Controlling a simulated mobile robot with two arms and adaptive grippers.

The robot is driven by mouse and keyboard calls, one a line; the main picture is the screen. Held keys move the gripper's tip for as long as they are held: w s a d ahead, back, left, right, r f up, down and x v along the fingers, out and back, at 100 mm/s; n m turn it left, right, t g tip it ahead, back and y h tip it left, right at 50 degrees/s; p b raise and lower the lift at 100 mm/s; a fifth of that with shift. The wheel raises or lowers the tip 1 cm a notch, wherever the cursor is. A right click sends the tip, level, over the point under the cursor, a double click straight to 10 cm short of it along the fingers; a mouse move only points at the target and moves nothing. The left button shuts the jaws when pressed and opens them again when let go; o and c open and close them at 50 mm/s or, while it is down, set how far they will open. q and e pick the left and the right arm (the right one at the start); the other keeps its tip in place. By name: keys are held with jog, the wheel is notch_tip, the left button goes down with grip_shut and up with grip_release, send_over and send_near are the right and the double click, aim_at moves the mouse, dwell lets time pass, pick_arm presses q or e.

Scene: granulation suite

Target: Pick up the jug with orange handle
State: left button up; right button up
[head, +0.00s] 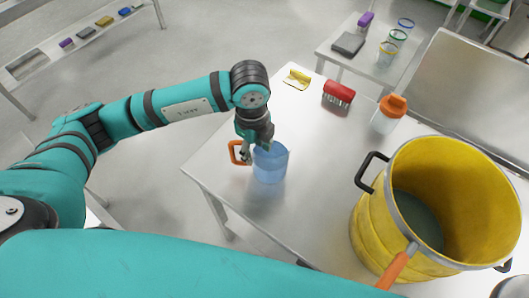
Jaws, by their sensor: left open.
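The jug (270,163) is clear blue with an orange handle (236,153) on its left side. It stands upright on the steel table (302,190) near the table's left edge. My left gripper (245,154) reaches down from above, over the jug's handle side, with its fingers close to the handle and the near-left rim. It is open. Whether the fingers touch the handle or stand around it I cannot tell at this size. My right gripper does not show.
A large yellow drum (367,235) with black handles stands right of the jug, an orange-handled tool (395,270) at its rim. A red brush (339,92), an orange-capped bottle (388,114) and a yellow item (297,78) stand behind. The table between jug and drum is clear.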

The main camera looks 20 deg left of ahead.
aim_at(256, 161)
pick_arm(q)
jog(key=shift+s+f+p, duration=0.15)
jog(key=shift+f+p, duration=0.2)
jog(key=shift+f, duration=0.1)
notch_tip(256, 161, down, 4)
jog(key=shift+f+p, duration=0.25)
jog(key=shift+p, duration=0.75)
jog(key=shift+f, duration=0.1)
jog(key=c, duration=0.7)
grip_shut()
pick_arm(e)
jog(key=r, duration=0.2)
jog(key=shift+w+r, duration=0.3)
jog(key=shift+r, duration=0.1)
